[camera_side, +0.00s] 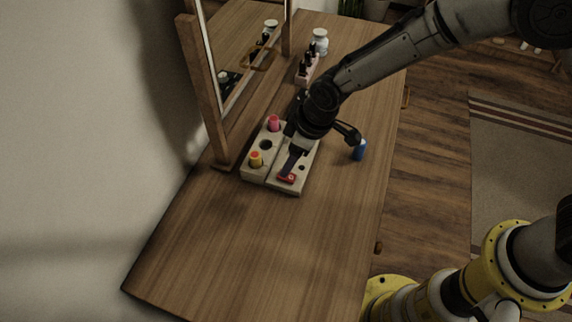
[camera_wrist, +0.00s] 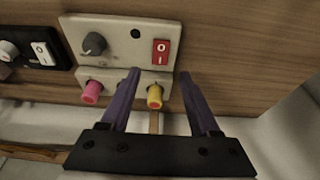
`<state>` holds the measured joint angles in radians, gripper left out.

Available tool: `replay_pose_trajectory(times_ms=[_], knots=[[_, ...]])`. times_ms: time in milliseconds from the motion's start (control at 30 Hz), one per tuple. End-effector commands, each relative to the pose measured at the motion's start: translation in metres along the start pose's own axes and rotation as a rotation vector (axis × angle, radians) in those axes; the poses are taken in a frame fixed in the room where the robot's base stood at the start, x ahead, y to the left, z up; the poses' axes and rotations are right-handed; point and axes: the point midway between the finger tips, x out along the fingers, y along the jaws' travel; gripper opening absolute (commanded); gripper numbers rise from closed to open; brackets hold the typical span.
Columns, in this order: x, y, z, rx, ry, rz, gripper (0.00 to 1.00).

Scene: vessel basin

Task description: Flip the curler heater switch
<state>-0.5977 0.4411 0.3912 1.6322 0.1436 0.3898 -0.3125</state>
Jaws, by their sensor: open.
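The curler heater (camera_side: 254,176) is a pale box on the wooden table, under my gripper in the side view. It also shows in the wrist view (camera_wrist: 125,20). Its red rocker switch, marked O and I, shows in the wrist view (camera_wrist: 161,52) and at the box's near right in the side view (camera_side: 288,177). A grey knob (camera_wrist: 94,43) is left of the switch in the wrist view. My gripper (camera_wrist: 159,74) is open, its two fingers wide apart below the switch in that view. In the side view one finger appears close over the switch; contact cannot be told.
A pink curler (camera_side: 273,123) and a yellow curler (camera_side: 256,159) stand in the heater. A mirror frame (camera_side: 203,95) rises at the left. A black panel with a white switch (camera_wrist: 40,53) shows at the wrist view's left.

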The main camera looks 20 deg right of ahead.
Motion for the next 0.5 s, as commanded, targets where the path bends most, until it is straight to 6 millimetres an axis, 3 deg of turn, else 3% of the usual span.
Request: replay_pose_trajectory(times_ms=[200, 500], knots=[[-0.048, 0.0, -0.001, -0.001, 0.004, 0.001, 0.62], [-0.082, 0.0, 0.0, 0.0, 0.001, 0.0, 0.62]])
